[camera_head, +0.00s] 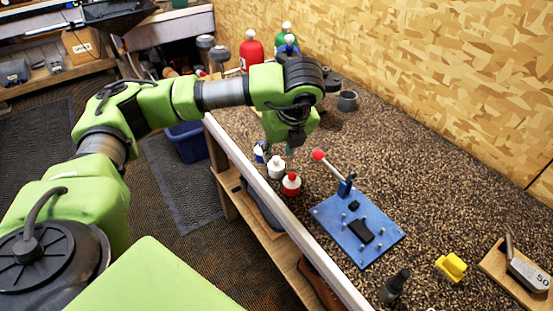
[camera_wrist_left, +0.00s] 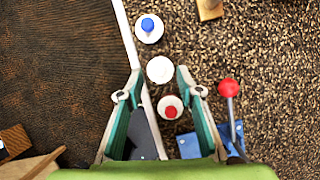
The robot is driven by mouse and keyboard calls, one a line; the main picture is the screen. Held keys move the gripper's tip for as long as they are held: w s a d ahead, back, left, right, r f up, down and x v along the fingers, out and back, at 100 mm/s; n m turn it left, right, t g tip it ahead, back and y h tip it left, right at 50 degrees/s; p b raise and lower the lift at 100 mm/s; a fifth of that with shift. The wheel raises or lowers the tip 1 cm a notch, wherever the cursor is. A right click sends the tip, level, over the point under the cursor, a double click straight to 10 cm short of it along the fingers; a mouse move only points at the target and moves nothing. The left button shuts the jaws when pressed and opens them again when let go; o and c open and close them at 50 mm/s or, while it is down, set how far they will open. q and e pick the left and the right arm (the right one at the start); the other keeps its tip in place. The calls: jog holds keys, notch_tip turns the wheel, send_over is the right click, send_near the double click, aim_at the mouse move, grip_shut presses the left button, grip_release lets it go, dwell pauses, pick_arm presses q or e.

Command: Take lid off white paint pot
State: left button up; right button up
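The white paint pot (camera_head: 276,169) stands upright on the bench near its front edge, with a white knob-like top; it also shows as a pale disc in the left wrist view (camera_wrist_left: 160,70). Its lid and body look the same white from above. My left gripper (camera_head: 278,150) points down above the pots. In the left wrist view its two green fingers (camera_wrist_left: 158,77) are spread wide, one on each side of the white pot, with nothing between them at their height. Contact with the pot is not visible. My right gripper is not in view.
A red-topped pot (camera_head: 291,185) and a blue-topped pot (camera_wrist_left: 149,28) stand close on either side of the white one. A blue plate fixture (camera_head: 336,229) with a red-knobbed lever (camera_head: 318,155) is to the right. Several bottles and a grey cup (camera_head: 347,101) stand farther back.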

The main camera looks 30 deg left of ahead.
aim_at(276, 162)
pick_arm(q)
jog(key=shift+x, duration=1.35)
jog(key=c, duration=0.8)
jog(key=shift+c, duration=0.2)
jog(key=shift+r, duration=0.15)
